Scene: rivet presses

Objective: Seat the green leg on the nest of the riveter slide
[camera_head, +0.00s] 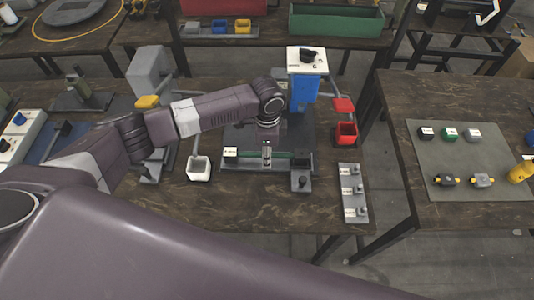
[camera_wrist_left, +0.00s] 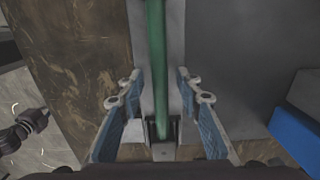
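The green leg (camera_head: 282,155) lies lengthwise along the slide at the front of the blue riveter (camera_head: 303,92), between a white-faced block and a dark block. It also shows in the left wrist view (camera_wrist_left: 156,60) as a long bar, with its near end at a dark slotted holder (camera_wrist_left: 162,152). My left gripper (camera_head: 267,160) is over the leg. In the left wrist view its two fingers (camera_wrist_left: 160,85) are spread on either side of the bar, with gaps to it. I cannot tell whether the leg is fully down in the nest. My right gripper is out of view.
A white bin (camera_head: 199,169) stands left of the slide and a red bin (camera_head: 346,134) right of it. A grey strip (camera_head: 353,193) with labelled buttons lies at the right. The right table holds a mat (camera_head: 459,166) with small parts.

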